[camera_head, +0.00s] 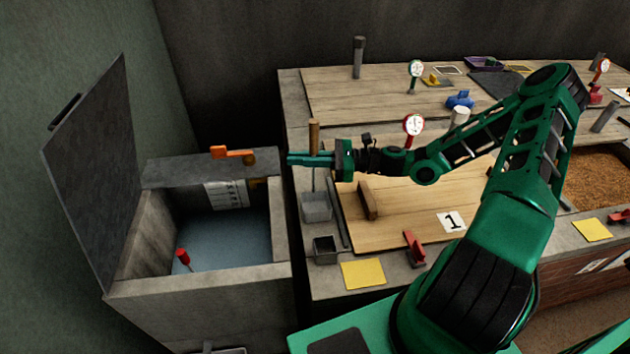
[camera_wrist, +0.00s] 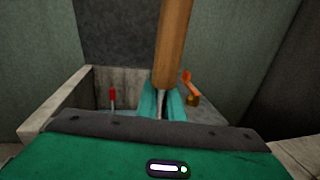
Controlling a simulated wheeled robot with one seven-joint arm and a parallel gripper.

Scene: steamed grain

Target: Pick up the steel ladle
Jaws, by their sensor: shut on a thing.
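The steel ladle stands upright, with a wooden handle (camera_head: 314,137) on top and a thin metal shaft below. My gripper (camera_head: 312,160) reaches left and is shut on the ladle where the wood meets the metal. In the wrist view the wooden handle (camera_wrist: 173,45) rises between the teal fingers (camera_wrist: 162,103). The scoop is hidden in that view.
An open stone tank (camera_head: 225,235) with water, a red-handled thing (camera_head: 183,257) and a raised lid (camera_head: 95,170) stands at left. An orange lever (camera_head: 232,153) lies on its back ledge.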

